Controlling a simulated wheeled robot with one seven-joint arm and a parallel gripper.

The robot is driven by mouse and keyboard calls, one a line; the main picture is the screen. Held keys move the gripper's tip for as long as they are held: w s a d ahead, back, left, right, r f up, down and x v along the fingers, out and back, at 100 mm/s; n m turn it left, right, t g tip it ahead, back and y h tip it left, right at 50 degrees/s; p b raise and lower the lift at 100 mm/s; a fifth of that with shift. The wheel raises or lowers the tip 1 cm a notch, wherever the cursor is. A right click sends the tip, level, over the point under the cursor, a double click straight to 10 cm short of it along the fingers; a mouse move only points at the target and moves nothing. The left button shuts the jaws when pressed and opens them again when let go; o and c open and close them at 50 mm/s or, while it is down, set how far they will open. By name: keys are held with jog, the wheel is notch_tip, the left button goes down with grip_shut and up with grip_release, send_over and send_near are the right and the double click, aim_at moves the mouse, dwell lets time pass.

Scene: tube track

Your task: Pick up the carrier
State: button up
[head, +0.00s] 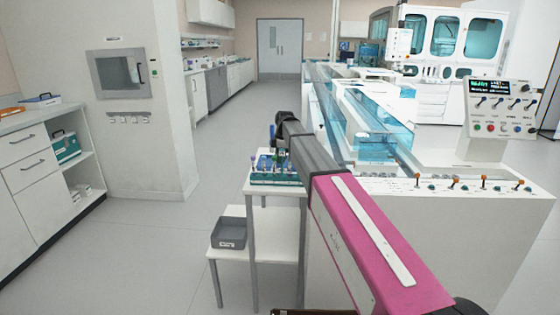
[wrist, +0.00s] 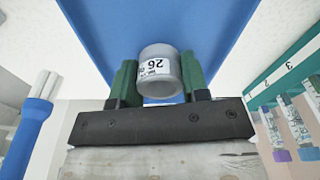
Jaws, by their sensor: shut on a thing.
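In the head view my gripper (head: 277,148) is over the small side table, close to the tube rack; I cannot make out the carrier there. A blue surface lies behind the carrier in the wrist view; I cannot tell whether they touch.
A teal rack (head: 262,178) with several tubes stands on the white side table (head: 275,197); it also shows at the right of the wrist view (wrist: 277,82). A blue holder (wrist: 28,128) with white sticks is at left. A grey bin (head: 229,231) sits on the lower shelf. Floor at left is clear.

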notch_tip(320, 180, up, 3)
jog(key=shift+r, duration=0.1)
jog(key=s+a+r, duration=0.6)
jog(key=s+r, duration=0.4)
jog(key=r, duration=0.1)
jog(key=shift+r, duration=0.3)
